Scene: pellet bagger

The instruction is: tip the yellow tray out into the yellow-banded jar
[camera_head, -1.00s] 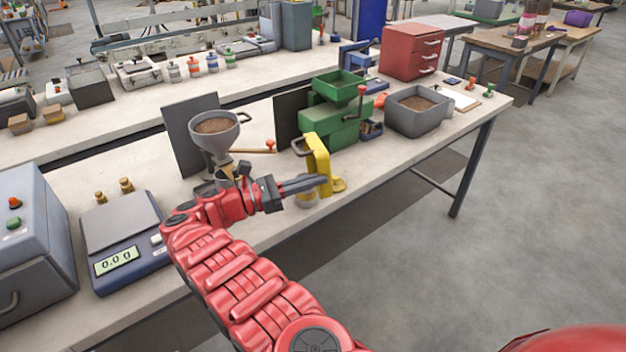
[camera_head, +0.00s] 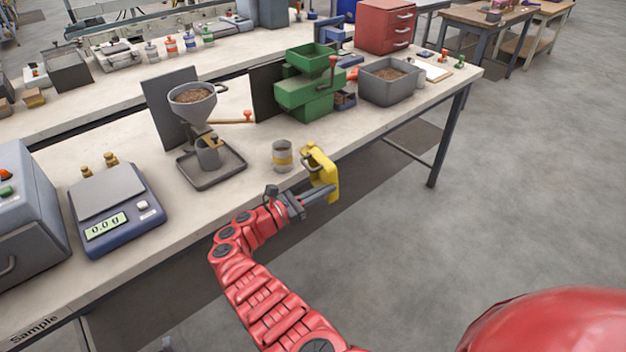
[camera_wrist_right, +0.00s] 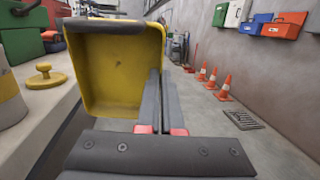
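My right gripper (camera_head: 325,192) is shut on the wall of the yellow tray (camera_head: 327,176). It holds the tray on its side, past the bench's front edge and to the right of the jar. In the right wrist view the tray's open side (camera_wrist_right: 118,70) faces the camera, and its inside looks bare. The yellow-banded jar (camera_head: 282,157) stands upright on the bench, apart from the tray; its contents are not clear. It shows partly at the left of the wrist view (camera_wrist_right: 8,98). A yellow knobbed lid (camera_wrist_right: 45,76) lies on the bench beside it. My left gripper is not in view.
A funnel (camera_head: 192,103) stands over a cup on a dark tray (camera_head: 212,172), left of the jar. The scale (camera_head: 115,212) is further left. A green machine (camera_head: 305,92) and a grey pellet bin (camera_head: 391,84) stand behind, to the right. The floor in front is clear.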

